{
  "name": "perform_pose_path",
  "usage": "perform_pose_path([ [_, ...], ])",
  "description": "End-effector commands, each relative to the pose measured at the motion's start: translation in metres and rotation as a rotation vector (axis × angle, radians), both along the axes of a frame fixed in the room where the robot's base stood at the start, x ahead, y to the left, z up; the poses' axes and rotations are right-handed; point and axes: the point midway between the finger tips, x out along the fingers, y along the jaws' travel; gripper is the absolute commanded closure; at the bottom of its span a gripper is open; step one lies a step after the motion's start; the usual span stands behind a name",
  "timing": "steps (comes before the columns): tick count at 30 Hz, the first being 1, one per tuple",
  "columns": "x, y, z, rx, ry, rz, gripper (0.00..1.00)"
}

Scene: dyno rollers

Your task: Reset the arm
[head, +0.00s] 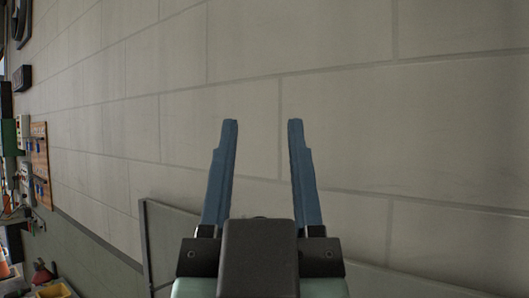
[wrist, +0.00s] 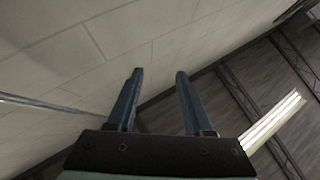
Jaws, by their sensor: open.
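My gripper (head: 263,124) is in the lower middle of the head view, with two blue fingers spread apart and nothing between them. Its fingers point up in the picture, against a pale block wall (head: 340,125) behind. In the wrist view my gripper (wrist: 160,74) also shows open and empty. The wall (wrist: 80,55) fills the upper left there. I cannot tell how far the fingertips are from the wall.
A grey panel (head: 170,235) stands against the wall behind my gripper. At the far left are a pegboard with tools (head: 41,165) and cluttered items. The wrist view shows a dark beamed ceiling (wrist: 235,85) and a bright lamp (wrist: 272,120).

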Motion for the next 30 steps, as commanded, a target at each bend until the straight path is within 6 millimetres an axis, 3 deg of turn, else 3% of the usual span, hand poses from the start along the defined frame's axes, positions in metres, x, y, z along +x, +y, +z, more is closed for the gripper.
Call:
perform_pose_path([
  [4,-0.022,-0.002,0.021,0.002,-0.087,0.001,0.49],
  [14,-0.021,-0.002,0.021,0.001,-0.087,0.000,0.49],
  [24,-0.021,0.000,-0.040,0.003,-0.086,0.010,0.49],
  [30,-0.021,0.000,-0.058,0.004,-0.086,0.012,0.49],
])
